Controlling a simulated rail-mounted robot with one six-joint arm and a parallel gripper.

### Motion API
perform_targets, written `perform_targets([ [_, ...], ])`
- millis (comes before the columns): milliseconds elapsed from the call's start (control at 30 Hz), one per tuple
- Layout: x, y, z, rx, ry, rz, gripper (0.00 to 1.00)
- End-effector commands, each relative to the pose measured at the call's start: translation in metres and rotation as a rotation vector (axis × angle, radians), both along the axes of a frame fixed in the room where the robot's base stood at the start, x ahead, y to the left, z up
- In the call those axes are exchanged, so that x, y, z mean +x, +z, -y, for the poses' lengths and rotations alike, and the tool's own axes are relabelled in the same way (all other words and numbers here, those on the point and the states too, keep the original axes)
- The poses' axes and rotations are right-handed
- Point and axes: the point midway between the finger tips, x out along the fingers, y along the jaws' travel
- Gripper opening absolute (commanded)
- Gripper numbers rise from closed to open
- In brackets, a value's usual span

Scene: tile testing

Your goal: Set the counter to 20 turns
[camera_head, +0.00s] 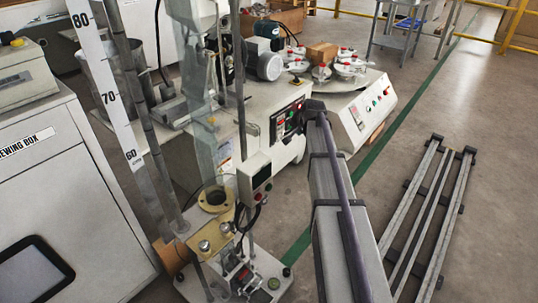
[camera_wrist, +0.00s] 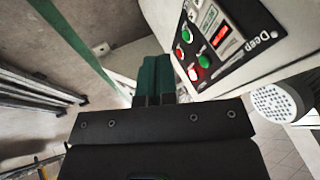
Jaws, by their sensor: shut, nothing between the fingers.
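The machine's dark control panel (camera_head: 287,121) is on the front of the white machine in the head view. In the wrist view the panel (camera_wrist: 238,22) shows a small red-lit counter display (camera_wrist: 220,37), whose digits are too small to read. Green buttons (camera_wrist: 187,36) and a red button (camera_wrist: 193,74) sit beside the display. My gripper (camera_wrist: 153,72) has its dark green fingers together with nothing between them. Its tips are just left of the panel's lower buttons in the wrist view, and I cannot tell the gap. In the head view my arm hides the fingers.
A second console (camera_head: 362,112) with buttons stands to the right of the machine. A grey motor (camera_head: 265,65) sits on top. A tall scale and tube rig (camera_head: 215,200) stands in front at the left. A metal rail frame (camera_head: 428,215) lies on the otherwise open floor at right.

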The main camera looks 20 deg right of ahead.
Motion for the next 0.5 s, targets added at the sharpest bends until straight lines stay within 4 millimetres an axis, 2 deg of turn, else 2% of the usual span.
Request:
perform_targets([
  [300, 0.0024, 0.0046, 0.0006, 0.021, -0.044, 0.032, 0.00],
  [500, 0.0065, -0.0035, 0.0013, 0.020, -0.042, 0.031, 0.00],
])
